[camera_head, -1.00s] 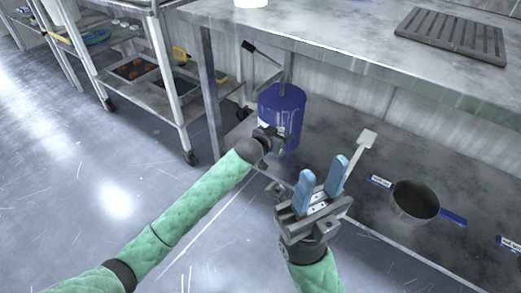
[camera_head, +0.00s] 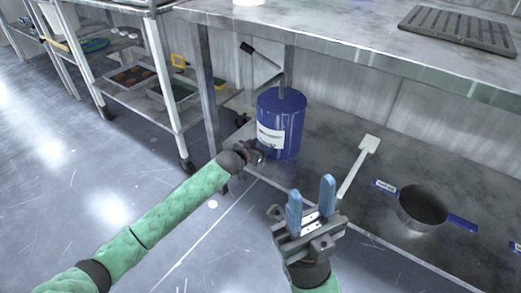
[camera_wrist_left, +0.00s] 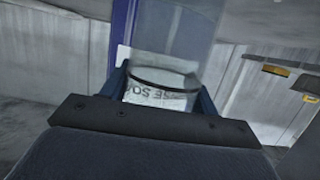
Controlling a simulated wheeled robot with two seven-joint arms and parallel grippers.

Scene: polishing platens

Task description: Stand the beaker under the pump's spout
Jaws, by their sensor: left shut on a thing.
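The pump stands on a blue drum (camera_head: 290,108) with a white label, on the low shelf under the bench. Its grey pipe (camera_head: 283,80) rises from the lid, with a black-handled lever (camera_head: 262,56) beside it; I cannot make out the spout. My left gripper (camera_head: 258,153) is low in front of the drum's left side. In the left wrist view it is shut on the clear beaker (camera_wrist_left: 178,50), with printed lettering seen between the fingers. The beaker is hardly discernible in the head view. My right gripper (camera_head: 311,187) is open and empty, fingers up, in front of the shelf.
On the low shelf (camera_head: 330,205), a pale scraper (camera_head: 357,165) and a dark pot (camera_head: 421,207) lie right of the drum. The bench top (camera_head: 340,30) overhangs behind, carrying a slotted grey tray (camera_head: 458,30). A wheeled cart (camera_head: 165,60) stands left. The floor in front is clear.

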